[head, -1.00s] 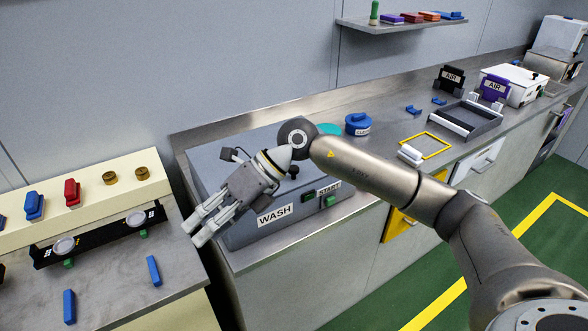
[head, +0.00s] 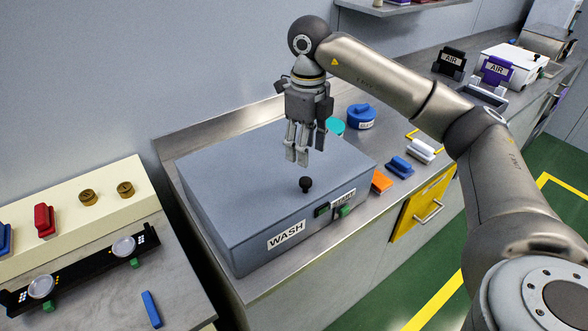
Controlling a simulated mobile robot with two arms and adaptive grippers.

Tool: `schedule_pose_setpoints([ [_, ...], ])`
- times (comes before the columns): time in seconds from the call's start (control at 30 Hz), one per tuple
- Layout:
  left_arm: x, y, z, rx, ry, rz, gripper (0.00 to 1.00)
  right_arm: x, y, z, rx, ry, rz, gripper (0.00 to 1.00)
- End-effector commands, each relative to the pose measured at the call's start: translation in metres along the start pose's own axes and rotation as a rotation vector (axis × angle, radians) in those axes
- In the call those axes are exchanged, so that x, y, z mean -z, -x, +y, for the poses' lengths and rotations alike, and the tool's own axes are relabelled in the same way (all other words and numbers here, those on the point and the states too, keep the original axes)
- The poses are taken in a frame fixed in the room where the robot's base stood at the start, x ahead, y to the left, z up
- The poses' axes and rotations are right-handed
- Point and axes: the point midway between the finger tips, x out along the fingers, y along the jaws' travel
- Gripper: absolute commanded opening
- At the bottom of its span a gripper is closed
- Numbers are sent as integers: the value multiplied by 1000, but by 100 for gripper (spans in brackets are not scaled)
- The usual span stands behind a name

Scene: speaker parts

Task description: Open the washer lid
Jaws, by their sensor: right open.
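The washer (head: 232,228) is a grey box with a WASH label on its front, standing on the metal counter. Its flat lid (head: 240,170) is shut. A black knob (head: 306,185) stands up near the lid's front edge. Green buttons, one by a START label (head: 343,196), are on the front. My right gripper (head: 297,158) points down, open and empty, above the lid and behind the knob. It appears apart from the knob. My left gripper is not in view.
A blue lidded pot (head: 361,117) and a teal round item (head: 335,125) sit behind the washer. Orange (head: 381,181), blue (head: 400,167) and white (head: 421,151) blocks lie to its right. A black fixture bar (head: 85,270) lies on the left bench.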

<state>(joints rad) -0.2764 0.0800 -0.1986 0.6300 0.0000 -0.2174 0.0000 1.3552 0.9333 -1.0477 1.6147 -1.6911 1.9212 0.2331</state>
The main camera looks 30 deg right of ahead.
Motion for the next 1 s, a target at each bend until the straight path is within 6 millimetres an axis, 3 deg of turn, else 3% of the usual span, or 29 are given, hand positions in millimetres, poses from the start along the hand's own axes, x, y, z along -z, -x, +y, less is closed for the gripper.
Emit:
schedule_pose_setpoints([
  [0.13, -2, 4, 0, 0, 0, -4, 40, 2, -13, -1, 1, -2, 7, 49],
  [0.33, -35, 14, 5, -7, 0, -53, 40, 2, -49, 0, 0, -1, 8, 49],
  [0.47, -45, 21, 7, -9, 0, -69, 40, 2, -73, 0, -1, -1, 7, 49],
  [0.7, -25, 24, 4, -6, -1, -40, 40, 1, -102, 0, -1, 0, 3, 49],
  [0.83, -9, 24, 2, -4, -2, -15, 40, 1, -107, 0, 0, 0, 2, 49],
  [1.0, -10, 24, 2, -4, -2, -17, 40, 1, -108, 0, 0, 0, 1, 49],
])
